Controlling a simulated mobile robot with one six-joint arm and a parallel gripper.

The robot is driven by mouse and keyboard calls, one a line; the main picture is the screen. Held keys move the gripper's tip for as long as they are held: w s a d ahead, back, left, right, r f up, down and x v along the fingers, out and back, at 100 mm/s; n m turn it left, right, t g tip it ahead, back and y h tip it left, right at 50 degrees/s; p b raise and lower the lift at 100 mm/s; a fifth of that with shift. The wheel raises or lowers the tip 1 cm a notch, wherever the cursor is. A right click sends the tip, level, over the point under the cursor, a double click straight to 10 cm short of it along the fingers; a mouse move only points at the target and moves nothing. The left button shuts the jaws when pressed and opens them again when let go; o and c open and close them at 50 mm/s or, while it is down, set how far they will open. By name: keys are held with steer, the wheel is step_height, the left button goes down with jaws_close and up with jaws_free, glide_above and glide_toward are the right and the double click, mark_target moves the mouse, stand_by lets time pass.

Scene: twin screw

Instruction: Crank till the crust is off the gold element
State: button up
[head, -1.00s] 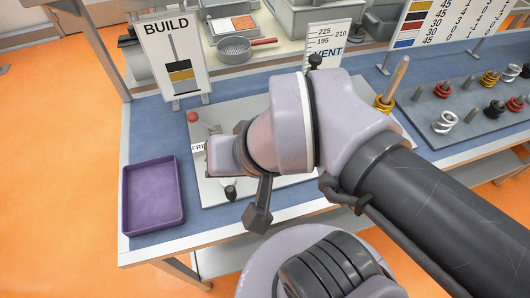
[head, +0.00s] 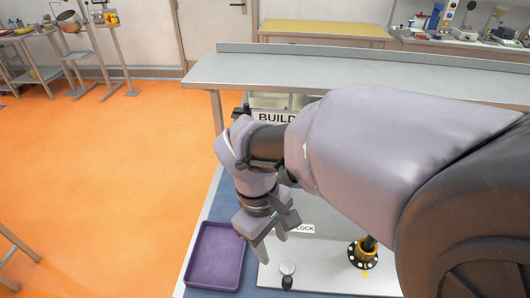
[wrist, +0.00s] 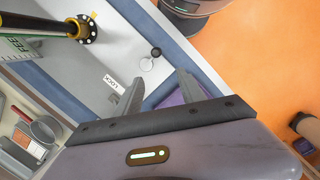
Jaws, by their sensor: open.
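My gripper (head: 270,238) is open and empty, pointing down above the left part of the white base plate (head: 325,262), near the purple tray. Its two fingers (wrist: 158,90) also show apart in the wrist view. A small crank with a black knob (head: 287,282) and a pale round hub (wrist: 147,64) sits on the plate, apart from the fingers.
The purple tray (head: 205,264) lies left of the plate. A LOCK label (head: 304,228) lies behind the crank. The BUILD sign (head: 276,117) stands behind my wrist. My arm covers the right of the bench. Orange floor (head: 110,150) is open at left.

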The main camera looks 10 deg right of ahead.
mark_target(285, 278)
steer(key=d+f+n+h+b, duration=0.1)
steer(key=f+b, duration=0.1)
steer(key=f, duration=0.4)
steer(key=s+d+f+n+b, duration=0.1)
steer(key=f+n+b, duration=0.1)
steer(key=f, duration=0.4)
steer(key=d+f+n+g+h+b, duration=0.1)
steer(key=d+f+b, duration=0.1)
steer(key=f, duration=0.4)
steer(key=shift+s+f+h, duration=0.2)
steer(key=shift+h, duration=0.1)
jaws_close()
